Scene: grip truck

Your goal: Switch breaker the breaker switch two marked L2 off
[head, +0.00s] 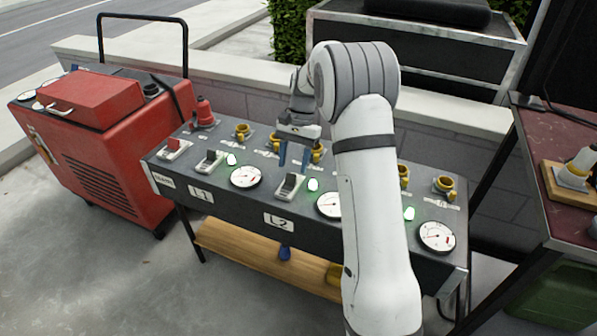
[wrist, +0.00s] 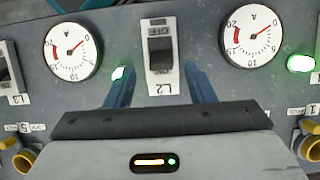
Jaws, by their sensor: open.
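The L2 breaker switch (head: 289,186) is a dark rocker in a pale housing on the panel top, behind the L2 label (head: 278,221). Its dark rocker (wrist: 160,50) shows in the wrist view at top centre, with an L2 tag at the housing's lower end. A lit green lamp (head: 313,185) sits beside it. My gripper (head: 294,160) is open and empty, its blue fingers pointing down above the panel, behind the switch. In the wrist view, the fingers (wrist: 160,86) lie on either side of the housing's lower end. I see no clear contact.
The L1 switch (head: 211,161) and a red switch (head: 174,148) stand to the left. Dial gauges (head: 246,177), yellow connectors (head: 243,131) and a red emergency knob (head: 204,111) also rise from the panel. A red generator (head: 105,142) stands left, a table (head: 563,215) right.

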